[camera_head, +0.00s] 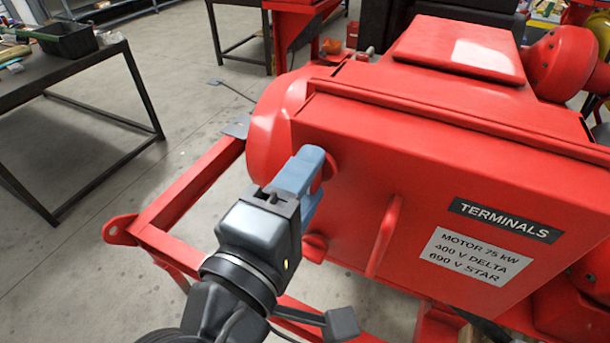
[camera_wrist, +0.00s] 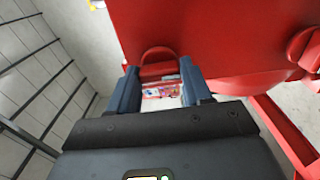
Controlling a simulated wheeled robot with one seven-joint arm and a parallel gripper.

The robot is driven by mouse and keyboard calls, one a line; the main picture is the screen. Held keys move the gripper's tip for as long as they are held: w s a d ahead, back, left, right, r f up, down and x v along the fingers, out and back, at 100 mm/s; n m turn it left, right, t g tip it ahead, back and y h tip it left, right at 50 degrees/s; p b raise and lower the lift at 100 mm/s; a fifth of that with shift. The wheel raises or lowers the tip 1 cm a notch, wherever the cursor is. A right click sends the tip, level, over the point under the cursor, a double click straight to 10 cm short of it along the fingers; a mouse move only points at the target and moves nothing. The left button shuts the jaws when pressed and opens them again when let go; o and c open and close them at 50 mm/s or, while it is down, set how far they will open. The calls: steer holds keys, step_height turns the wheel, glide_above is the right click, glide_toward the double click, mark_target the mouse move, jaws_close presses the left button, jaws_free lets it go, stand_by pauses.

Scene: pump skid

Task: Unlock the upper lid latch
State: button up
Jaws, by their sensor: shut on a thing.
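The red terminal box (camera_head: 450,190) has a lid face with a TERMINALS label. The upper lid latch (camera_head: 330,166) is a small red rounded piece near the lid's upper left edge, mostly hidden by my gripper. My gripper (camera_head: 311,162) reaches it from the lower left, with its blue-grey fingers at the latch. In the wrist view my gripper (camera_wrist: 161,76) has its fingers on either side of the red rounded latch (camera_wrist: 158,54), shut on it. The lower latch (camera_head: 314,248) is a red knob below, apart from my gripper. The latch's exact turn angle cannot be told.
A red handle (camera_head: 385,236) stands out from the lid, right of my gripper. The red skid frame (camera_head: 185,200) runs along the left. A dark table (camera_head: 75,85) with a black tray stands at the far left.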

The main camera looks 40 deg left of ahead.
steer(key=shift+a, duration=0.1)
steer(key=o, duration=1.1)
steer(key=shift+c, duration=0.2)
steer(key=shift+s, duration=0.15)
steer(key=b+v, duration=0.2)
steer(key=v, duration=0.5)
steer(key=shift+s, duration=0.3)
steer(key=shift+d+f, duration=0.15)
steer(key=shift+d, duration=0.05)
steer(key=d+f+m+g, duration=0.4)
steer(key=d+f+m, duration=0.3)
steer(key=d+f, duration=0.8)
steer(key=s+d+m+h, duration=0.2)
steer(key=s+d+m, duration=0.5)
steer(key=d, duration=0.4)
steer(key=s+d+r+m+t+h, duration=0.1)
steer(key=s+d+m+h, duration=0.1)
steer(key=s+d+m, duration=0.4)
steer(key=s+d, duration=0.1)
steer(key=d, duration=0.4)
steer(key=shift+s+d+m, duration=0.25)
steer(key=shift+d+m, duration=0.15)
